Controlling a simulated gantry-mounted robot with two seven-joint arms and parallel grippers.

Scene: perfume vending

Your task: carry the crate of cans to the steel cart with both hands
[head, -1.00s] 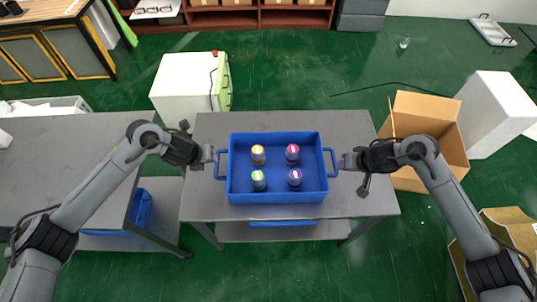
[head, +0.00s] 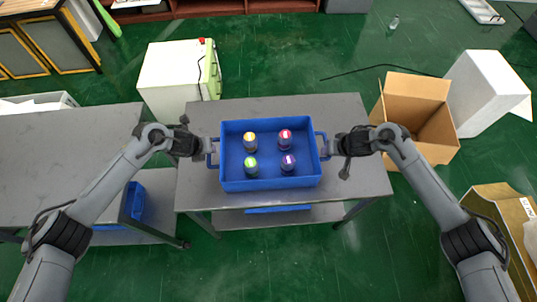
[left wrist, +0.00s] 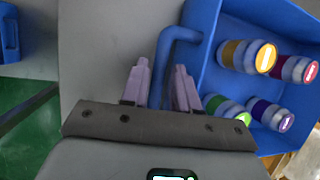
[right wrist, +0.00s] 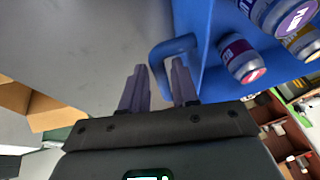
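The blue crate (head: 270,184) stands level on a grey metal table (head: 350,115). Several cans with coloured lids, such as the orange-lidded can (head: 250,139), stand inside it. My left gripper (head: 208,147) is at the left handle (left wrist: 164,75). In the left wrist view its two fingers (left wrist: 161,78) stand apart, one on each side of the handle. My right gripper (head: 334,146) is at the right handle (right wrist: 158,55). Its fingers (right wrist: 158,80) also straddle the handle, with small gaps showing. Which grey surface is the steel cart, I cannot tell.
A second grey table with a lower shelf (head: 75,150) stands at the left, a blue bin (head: 133,203) on its shelf. A white cabinet (head: 170,75) stands behind. An open cardboard box (head: 410,105) and a white block (head: 485,90) are at the right. Green floor is clear in front.

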